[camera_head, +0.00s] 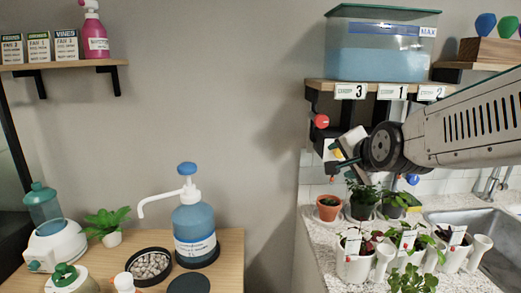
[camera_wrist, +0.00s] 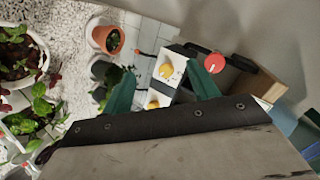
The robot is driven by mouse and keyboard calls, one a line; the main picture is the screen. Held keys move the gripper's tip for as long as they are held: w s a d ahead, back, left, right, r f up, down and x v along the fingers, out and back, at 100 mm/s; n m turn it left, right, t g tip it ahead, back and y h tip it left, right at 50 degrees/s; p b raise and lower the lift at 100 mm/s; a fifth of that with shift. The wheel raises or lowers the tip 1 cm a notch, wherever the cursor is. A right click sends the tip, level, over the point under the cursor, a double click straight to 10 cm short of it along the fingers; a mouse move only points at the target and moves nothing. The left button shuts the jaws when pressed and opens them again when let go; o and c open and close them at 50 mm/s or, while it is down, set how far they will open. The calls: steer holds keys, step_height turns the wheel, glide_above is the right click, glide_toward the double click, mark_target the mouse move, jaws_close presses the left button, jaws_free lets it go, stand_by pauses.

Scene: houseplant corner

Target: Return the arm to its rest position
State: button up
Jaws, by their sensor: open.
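My gripper (camera_head: 345,152) is at the left end of my arm, which reaches in from the right in the head view. It is beside the wall, below the shelf with the water tank and above the potted plants. In the wrist view, my gripper (camera_wrist: 162,86) shows two green fingers spread apart with nothing held between them. A white box with yellow knobs (camera_wrist: 165,70) shows beyond and between the fingers. Whether the fingers touch it I cannot tell. My arm hides part of the wall.
A blue water tank (camera_head: 375,50) stands on a numbered shelf just above my gripper. A red knob (camera_head: 321,121) is close to its left. Potted plants, including a terracotta pot (camera_head: 328,211), stand below on the counter (camera_head: 325,250). A blue pump bottle (camera_head: 195,232) stands left.

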steer(key=s+d+f+n+g, duration=0.1)
steer(key=s+f+n+g, duration=0.1)
steer(key=s, duration=0.8)
steer(key=s+d+f+n+g, duration=0.1)
steer(key=s+f+n+g, duration=0.2)
steer(key=s, duration=0.7)
steer(key=s+d+f+n+g+h, duration=0.1)
steer(key=s+d+f+n+g, duration=0.1)
steer(key=s+n+g, duration=0.4)
steer(key=s+f, duration=0.1)
steer(key=s, duration=0.3)
steer(key=shift+s+f+n, duration=0.25)
steer(key=shift+s+n, duration=0.05)
steer(key=shift+s, duration=0.05)
